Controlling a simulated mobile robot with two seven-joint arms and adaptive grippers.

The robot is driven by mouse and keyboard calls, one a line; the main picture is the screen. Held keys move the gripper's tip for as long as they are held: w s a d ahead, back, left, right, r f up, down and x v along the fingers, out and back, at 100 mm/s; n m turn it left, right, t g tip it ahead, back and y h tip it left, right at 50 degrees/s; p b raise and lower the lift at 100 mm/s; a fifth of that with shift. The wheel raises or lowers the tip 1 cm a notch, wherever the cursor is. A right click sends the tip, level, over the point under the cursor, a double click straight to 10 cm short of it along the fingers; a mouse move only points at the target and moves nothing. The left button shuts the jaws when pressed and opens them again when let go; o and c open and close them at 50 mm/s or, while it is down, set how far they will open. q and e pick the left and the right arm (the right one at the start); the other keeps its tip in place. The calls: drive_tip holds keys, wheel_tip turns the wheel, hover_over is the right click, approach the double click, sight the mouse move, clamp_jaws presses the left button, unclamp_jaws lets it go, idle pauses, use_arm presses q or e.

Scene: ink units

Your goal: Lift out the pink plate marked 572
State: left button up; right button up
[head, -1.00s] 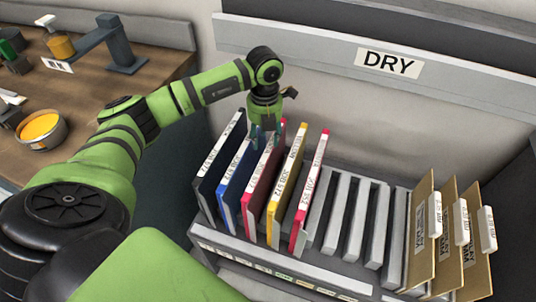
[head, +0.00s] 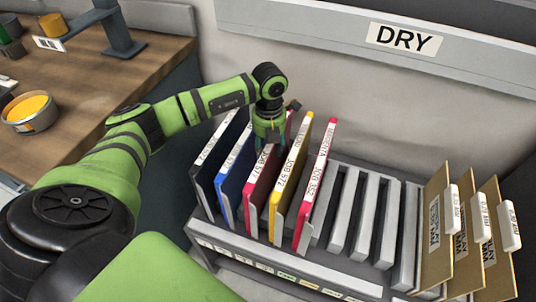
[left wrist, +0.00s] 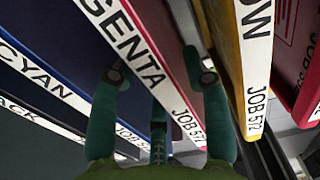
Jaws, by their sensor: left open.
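The pink plate (head: 258,190) with a white edge label stands upright in the rack, between a blue plate (head: 232,180) and a yellow plate (head: 290,180). In the left wrist view its label (left wrist: 135,55) reads MAGENTA, JOB 572. My left gripper (head: 268,143) is above the pink plate and hides its upper back corner. In the left wrist view its open fingers (left wrist: 158,75) are on either side of the pink plate's edge; contact cannot be told. A second pink plate (head: 317,180) stands right of the yellow one; its number is hard to read. My right gripper is not in view.
A black plate (head: 215,165) stands leftmost in the grey rack (head: 300,268). Empty slots (head: 362,220) lie right of the second pink plate, then several brown tabbed boards (head: 437,235). A wall rail with a DRY sign (head: 404,40) is behind. A bench with an ink tin (head: 30,112) is left.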

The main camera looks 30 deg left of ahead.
use_arm(q)
clamp_jaws()
drive_tip(key=shift+w+r+p, duration=0.1)
drive_tip(key=shift+r+p, duration=0.2)
drive_tip(key=shift+r, duration=0.05)
wheel_tip(320, 180, up, 10)
drive_tip(key=p, duration=0.7)
drive_tip(key=shift+r+p, duration=0.25)
drive_tip(key=shift+p, duration=0.15)
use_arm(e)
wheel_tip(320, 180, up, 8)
use_arm(q)
drive_tip(key=shift+f, duration=0.15)
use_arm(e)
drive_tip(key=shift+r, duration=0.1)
